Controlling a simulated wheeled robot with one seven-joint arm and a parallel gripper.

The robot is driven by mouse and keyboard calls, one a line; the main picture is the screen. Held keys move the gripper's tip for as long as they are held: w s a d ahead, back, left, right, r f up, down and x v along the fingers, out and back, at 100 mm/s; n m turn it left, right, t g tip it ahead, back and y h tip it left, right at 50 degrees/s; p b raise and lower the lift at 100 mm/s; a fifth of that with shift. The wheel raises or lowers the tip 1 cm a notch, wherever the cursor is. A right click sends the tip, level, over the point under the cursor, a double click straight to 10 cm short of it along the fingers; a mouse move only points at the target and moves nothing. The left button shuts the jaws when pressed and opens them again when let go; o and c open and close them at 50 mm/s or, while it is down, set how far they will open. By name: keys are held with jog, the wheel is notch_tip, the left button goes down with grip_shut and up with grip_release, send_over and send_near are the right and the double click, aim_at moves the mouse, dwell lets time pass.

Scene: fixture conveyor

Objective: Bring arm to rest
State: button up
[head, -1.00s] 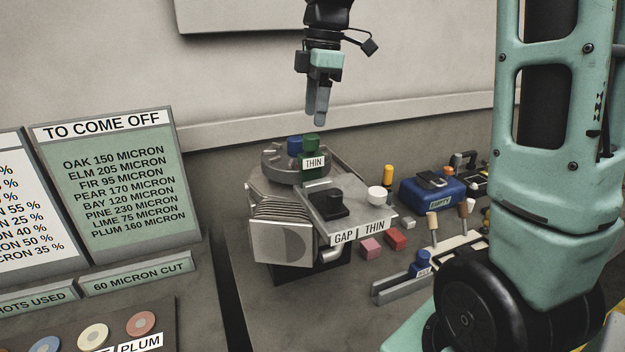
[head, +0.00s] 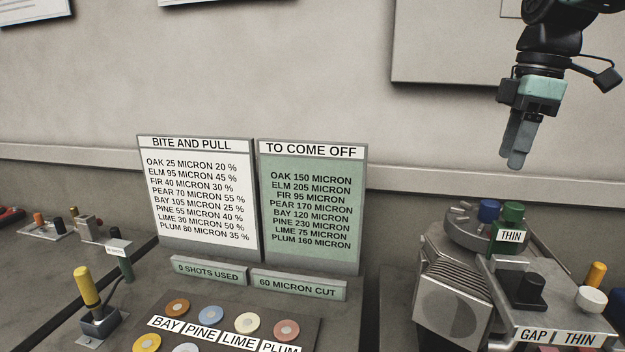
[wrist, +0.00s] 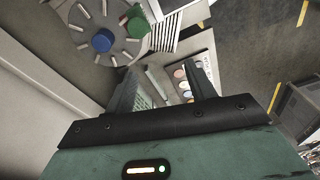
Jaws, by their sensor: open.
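My gripper (head: 516,152) hangs in the air at the upper right of the head view, fingers pointing down, above the grey machine (head: 455,290) with the THIN and GAP labels. It holds nothing. In the wrist view its two fingers (wrist: 165,88) stand apart with a clear gap between them. The machine's round top carries a blue knob (head: 489,211) and a green knob (head: 513,212). Both knobs also show at the upper left of the wrist view, clear of the fingers.
Two boards, BITE AND PULL (head: 200,200) and TO COME OFF (head: 312,215), stand left of the machine. A panel of coloured discs (head: 178,307) lies in front of them. A yellow-handled lever (head: 86,287) stands at left. The wall is behind my gripper.

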jog(key=s+a+f+m, duration=0.1)
jog(key=s+a+f, duration=0.3)
jog(key=a+f, duration=0.5)
jog(key=s+a+f+m+b, duration=0.1)
jog(key=s+a+f, duration=0.5)
jog(key=s, duration=0.3)
jog(key=s+a+f+m+b, duration=0.1)
jog(key=s+a+f+m, duration=0.1)
jog(key=s+a+f, duration=0.3)
jog(key=s+f, duration=0.4)
jog(key=s, duration=0.1)
jog(key=shift+s+a+m+h, duration=0.2)
jog(key=shift+a+m+h, duration=0.1)
jog(key=shift+a+h, duration=0.1)
